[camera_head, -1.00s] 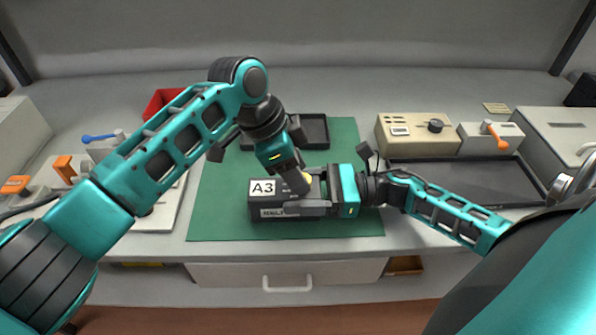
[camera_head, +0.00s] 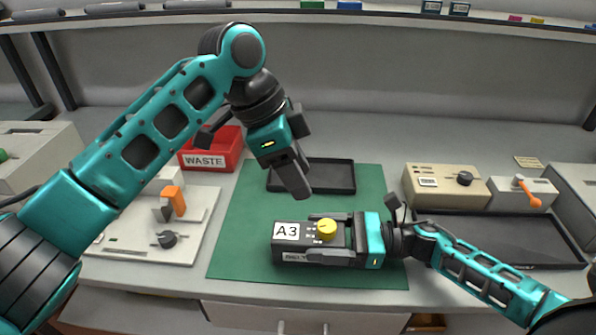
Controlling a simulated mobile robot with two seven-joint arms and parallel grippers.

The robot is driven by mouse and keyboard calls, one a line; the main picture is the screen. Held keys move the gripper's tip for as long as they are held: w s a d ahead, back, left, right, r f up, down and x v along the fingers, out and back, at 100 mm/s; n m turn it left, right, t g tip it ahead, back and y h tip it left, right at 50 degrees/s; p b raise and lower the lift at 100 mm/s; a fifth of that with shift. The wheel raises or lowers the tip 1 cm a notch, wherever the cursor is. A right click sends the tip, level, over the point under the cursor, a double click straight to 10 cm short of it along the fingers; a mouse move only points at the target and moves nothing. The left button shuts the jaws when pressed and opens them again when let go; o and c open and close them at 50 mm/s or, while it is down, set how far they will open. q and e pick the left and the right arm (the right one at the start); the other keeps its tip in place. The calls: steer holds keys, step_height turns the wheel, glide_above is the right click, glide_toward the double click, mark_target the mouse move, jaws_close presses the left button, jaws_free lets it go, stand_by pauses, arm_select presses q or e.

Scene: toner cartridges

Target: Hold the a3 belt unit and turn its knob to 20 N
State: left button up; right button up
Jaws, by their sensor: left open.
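The A3 belt unit (camera_head: 290,243) is a dark block with a white A3 label, lying on the green mat (camera_head: 240,225). Its yellow knob (camera_head: 326,228) is on top, with small pale scale marks beside it that are too small to read. My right gripper (camera_head: 330,240) reaches in from the right, its two fingers along the near and far sides of the unit, shut on it. My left gripper (camera_head: 303,192) is open and empty, pointing down above and behind the knob, apart from it. Its fingers overlap in this view.
A dark tray (camera_head: 330,176) lies at the mat's back. A red WASTE bin (camera_head: 215,152) stands behind left, near a white panel (camera_head: 130,232) with an orange lever. A beige box (camera_head: 440,188) with a black knob and a dark tray (camera_head: 520,238) are at right.

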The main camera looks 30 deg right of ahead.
mark_target(345, 239)
steer(key=o, duration=0.4)
steer(key=shift+d, duration=0.1)
steer(key=b+v, duration=0.1)
steer(key=v, duration=0.6)
steer(key=shift+s+d, duration=0.15)
steer(key=shift+s, duration=0.05)
steer(key=shift+s, duration=0.1)
